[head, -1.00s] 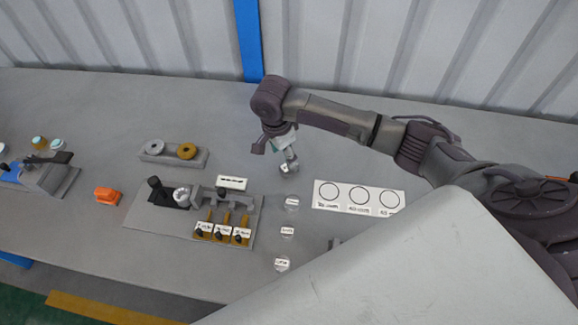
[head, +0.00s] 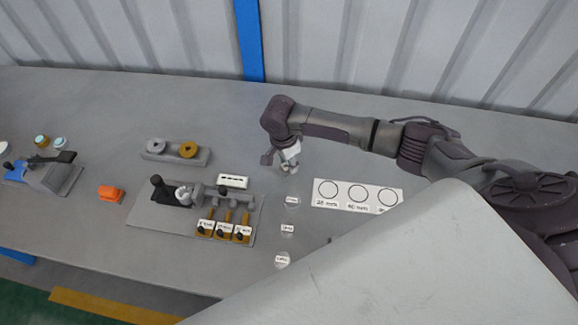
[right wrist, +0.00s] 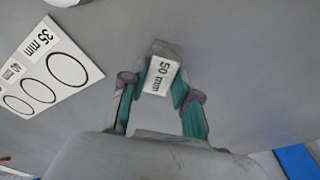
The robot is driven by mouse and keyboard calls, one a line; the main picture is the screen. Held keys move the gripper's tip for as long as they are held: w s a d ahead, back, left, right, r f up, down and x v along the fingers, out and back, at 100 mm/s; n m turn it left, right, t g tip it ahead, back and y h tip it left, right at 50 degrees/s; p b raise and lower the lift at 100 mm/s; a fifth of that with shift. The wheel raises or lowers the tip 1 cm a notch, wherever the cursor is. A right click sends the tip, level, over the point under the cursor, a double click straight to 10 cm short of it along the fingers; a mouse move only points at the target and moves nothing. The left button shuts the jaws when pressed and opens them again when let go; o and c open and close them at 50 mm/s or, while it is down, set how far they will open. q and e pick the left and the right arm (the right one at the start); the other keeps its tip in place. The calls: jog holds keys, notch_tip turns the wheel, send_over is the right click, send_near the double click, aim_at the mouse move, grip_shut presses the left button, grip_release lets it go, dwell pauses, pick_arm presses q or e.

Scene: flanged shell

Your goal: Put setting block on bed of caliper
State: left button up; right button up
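My right gripper (head: 287,160) is over the table near its back middle, pointing down. In the right wrist view its green-padded fingers (right wrist: 158,92) are closed on a small grey block with a white "50 mm" label (right wrist: 161,76), the setting block. The caliper fixture (head: 250,222) lies left of the gripper: a grey base plate with a black knob, a round pale part, a grey bed and several orange labelled pieces in front. The block is apart from the fixture. My left gripper is not in view.
Three small labelled clear pieces (head: 287,229) stand in a row right of the fixture. A white card with circles (head: 357,196) lies farther right. A holder with two rings (head: 174,153), an orange block (head: 112,193) and a blue-grey device (head: 50,175) are left. The table's back is clear.

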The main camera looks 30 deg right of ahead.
grip_shut()
jog(key=shift+r, duration=0.15)
